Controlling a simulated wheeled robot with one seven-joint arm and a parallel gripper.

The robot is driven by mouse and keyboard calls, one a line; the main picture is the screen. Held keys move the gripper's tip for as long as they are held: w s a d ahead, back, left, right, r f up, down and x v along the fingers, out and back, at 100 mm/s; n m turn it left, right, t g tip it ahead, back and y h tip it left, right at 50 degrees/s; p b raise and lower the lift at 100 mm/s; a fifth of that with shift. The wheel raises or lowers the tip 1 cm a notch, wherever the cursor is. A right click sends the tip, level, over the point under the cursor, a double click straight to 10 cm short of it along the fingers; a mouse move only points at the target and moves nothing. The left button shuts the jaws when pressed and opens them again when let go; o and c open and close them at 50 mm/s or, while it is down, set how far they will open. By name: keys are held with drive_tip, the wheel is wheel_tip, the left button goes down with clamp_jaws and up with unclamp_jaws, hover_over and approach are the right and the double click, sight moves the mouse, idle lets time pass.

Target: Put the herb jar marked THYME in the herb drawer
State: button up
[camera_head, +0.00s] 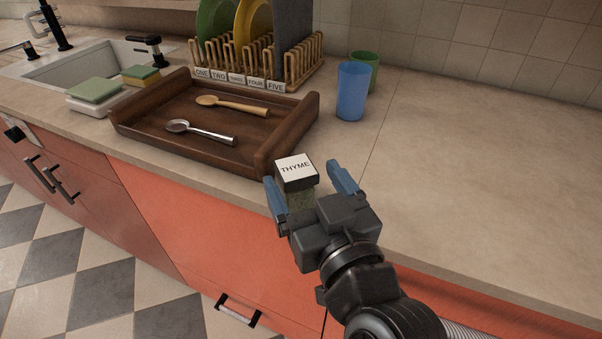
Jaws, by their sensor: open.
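The herb jar (296,172) has a square white top marked THYME, a dark lid edge and a greenish body, partly hidden by my gripper. It appears upright near the counter's front edge, just right of the wooden tray. My gripper (301,174) is open, with one blue finger on each side of the jar. I cannot tell whether either finger touches it. No open drawer shows. A red front (200,235) with a dark handle lies below the counter; no herb label is visible on it.
A brown wooden tray (147,148) holds a wooden spoon and a metal spoon. A blue cup (352,91) and a green cup (371,62) stand behind. A plate rack (291,72), sponges (95,90) and a sink are further left. The counter's right side is clear.

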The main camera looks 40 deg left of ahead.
drive_tip(key=b+v, duration=0.1)
drive_tip(key=v, duration=0.9)
drive_tip(key=shift+a, duration=0.1)
drive_tip(key=s+d+f+m+t+h, duration=0.25)
drive_tip(key=d+f+h, duration=0.2)
drive_tip(key=d, duration=0.55)
drive_tip(key=s+d+f+m+t+h, duration=0.1)
drive_tip(key=d+f+m+t+h, duration=0.4)
drive_tip(key=d, duration=0.6)
drive_tip(key=s+d+m+g+h, duration=0.1)
drive_tip(key=s+d+m+h, duration=0.1)
drive_tip(key=s+d, duration=0.4)
drive_tip(key=s+d+m+g+h, duration=0.1)
drive_tip(key=s+d+h, duration=0.3)
drive_tip(key=s, duration=0.8)
drive_tip(key=shift+s+d+f+m, duration=0.3)
drive_tip(key=shift+d+m, duration=0.35)
drive_tip(key=shift+d, duration=0.35)
drive_tip(key=shift+c, duration=0.5)
